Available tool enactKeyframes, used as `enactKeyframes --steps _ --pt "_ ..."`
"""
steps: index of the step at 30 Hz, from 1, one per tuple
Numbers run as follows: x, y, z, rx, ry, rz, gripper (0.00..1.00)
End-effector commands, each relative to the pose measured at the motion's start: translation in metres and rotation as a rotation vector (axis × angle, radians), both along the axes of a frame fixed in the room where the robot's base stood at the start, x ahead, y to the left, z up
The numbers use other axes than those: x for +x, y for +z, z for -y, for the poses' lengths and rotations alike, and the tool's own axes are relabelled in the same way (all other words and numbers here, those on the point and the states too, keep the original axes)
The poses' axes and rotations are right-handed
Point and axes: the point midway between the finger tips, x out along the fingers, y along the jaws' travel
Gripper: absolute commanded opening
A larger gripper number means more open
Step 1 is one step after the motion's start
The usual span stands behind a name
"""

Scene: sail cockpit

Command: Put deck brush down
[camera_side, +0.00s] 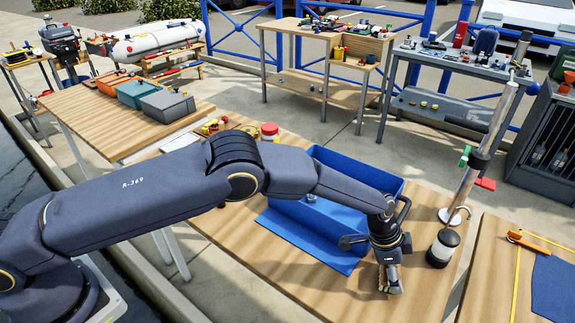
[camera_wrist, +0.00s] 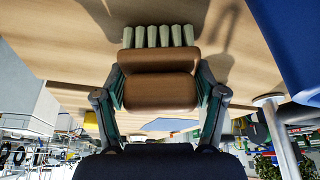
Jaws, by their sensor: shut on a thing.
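The deck brush (camera_wrist: 160,92) has a brown wooden body and a row of pale bristles. It fills the middle of the wrist view, between the two fingers of my gripper (camera_wrist: 160,80). The gripper is shut on it, and the bristles point away from the wrist. In the side view my gripper (camera_side: 391,274) points down over the front part of the wooden table (camera_side: 340,300), right of the blue mat. There the brush is small and mostly hidden by the fingers. I cannot tell whether the bristles touch the tabletop.
A blue open bin (camera_side: 376,177) stands behind my gripper, with a blue mat (camera_side: 335,256) in front of it. A black-and-white cylinder (camera_side: 442,248) and a tall metal post (camera_side: 492,130) stand close on the right. Bare wood lies in front of the gripper.

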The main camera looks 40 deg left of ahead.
Motion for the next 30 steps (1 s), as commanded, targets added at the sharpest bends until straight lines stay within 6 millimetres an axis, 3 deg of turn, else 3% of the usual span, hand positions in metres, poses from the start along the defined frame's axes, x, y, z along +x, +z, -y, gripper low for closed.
enactKeyframes --steps 6,7,14,24,30 --pt "0.0 -0.003 0.0 0.0 0.001 -0.002 0.33" --pt "0.0 -0.004 0.0 0.0 0.001 -0.002 0.72" --pt "0.0 -0.003 0.0 0.0 0.001 -0.002 0.95" --pt "0.0 -0.001 0.0 0.001 0.0 0.0 0.95" --pt "-0.003 0.027 -0.01 -0.001 0.002 0.001 0.95"
